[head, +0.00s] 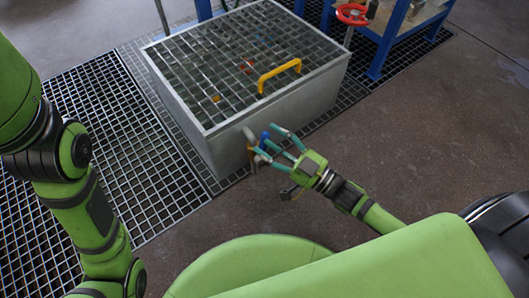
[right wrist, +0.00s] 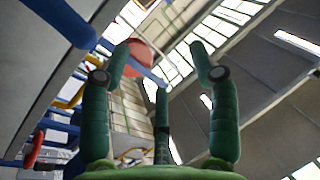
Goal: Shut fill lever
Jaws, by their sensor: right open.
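A blue lever (head: 264,138), the likely fill lever, stands at a brassy pipe fitting (head: 249,138) on the near side of the grey grated vessel (head: 225,151). In the right wrist view a blue bar (right wrist: 62,22), likely the same lever, crosses the upper left, outside the fingers. My right gripper (head: 267,141) is open with its three green fingers spread close to the lever. In the right wrist view the gripper (right wrist: 155,65) is empty. Whether a finger touches the lever, I cannot tell. My left arm shows at the left, but its gripper is out of view.
A yellow handle (head: 279,75) sits on the vessel's grated lid (head: 215,55). A red handwheel (head: 352,14) stands behind it by a blue-framed bench (head: 392,40). Floor grating (head: 120,150) lies left of the vessel. The concrete floor (head: 440,130) at the right is clear.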

